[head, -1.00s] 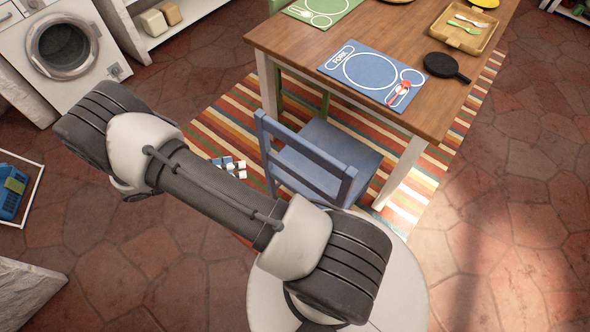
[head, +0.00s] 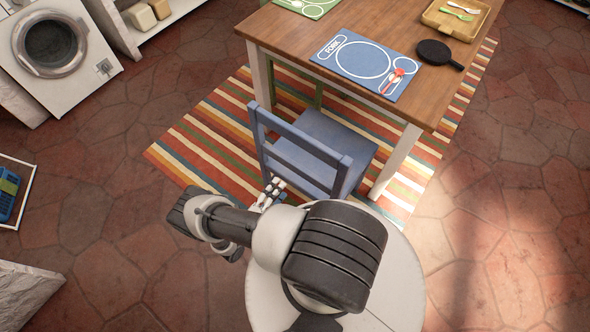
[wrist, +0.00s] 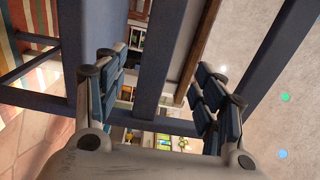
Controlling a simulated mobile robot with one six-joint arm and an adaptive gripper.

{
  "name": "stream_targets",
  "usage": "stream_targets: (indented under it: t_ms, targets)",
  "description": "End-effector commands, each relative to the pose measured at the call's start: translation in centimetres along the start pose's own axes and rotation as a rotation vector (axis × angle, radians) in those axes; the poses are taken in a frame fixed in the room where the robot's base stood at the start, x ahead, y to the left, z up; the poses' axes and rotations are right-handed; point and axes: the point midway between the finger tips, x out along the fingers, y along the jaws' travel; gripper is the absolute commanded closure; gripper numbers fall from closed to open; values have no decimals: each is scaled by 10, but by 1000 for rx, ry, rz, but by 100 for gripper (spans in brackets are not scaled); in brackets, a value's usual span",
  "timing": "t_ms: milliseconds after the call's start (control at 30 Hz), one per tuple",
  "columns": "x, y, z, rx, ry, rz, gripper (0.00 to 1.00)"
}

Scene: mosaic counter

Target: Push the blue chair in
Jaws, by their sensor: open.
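The blue chair (head: 345,133) stands at the near side of the wooden table (head: 285,29), its seat partly under the tabletop edge and its back towards me. My gripper (head: 270,190) is low behind the chair's back, close to its left post, partly hidden by my arm. In the wrist view my gripper (wrist: 160,78) has its two dark padded fingers spread wide. Blue bars of the chair (wrist: 165,50) fill much of that view, one of them showing between the fingers. I cannot tell whether the fingers touch the chair.
A striped rug (head: 200,135) lies under the table and chair. On the table are a blue placemat (head: 345,65), a black round-headed item (head: 435,51) and a wooden tray (head: 437,18). A washing machine (head: 60,65) stands at the upper left.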

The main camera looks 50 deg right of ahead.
Motion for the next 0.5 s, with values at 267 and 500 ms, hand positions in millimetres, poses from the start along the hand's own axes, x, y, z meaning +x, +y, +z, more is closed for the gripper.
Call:
stream_targets:
  t_ms: [267,500]
  targets:
    - [71,0,-3,1,9,1,37]
    - [108,0,-1,3,5,1,37]
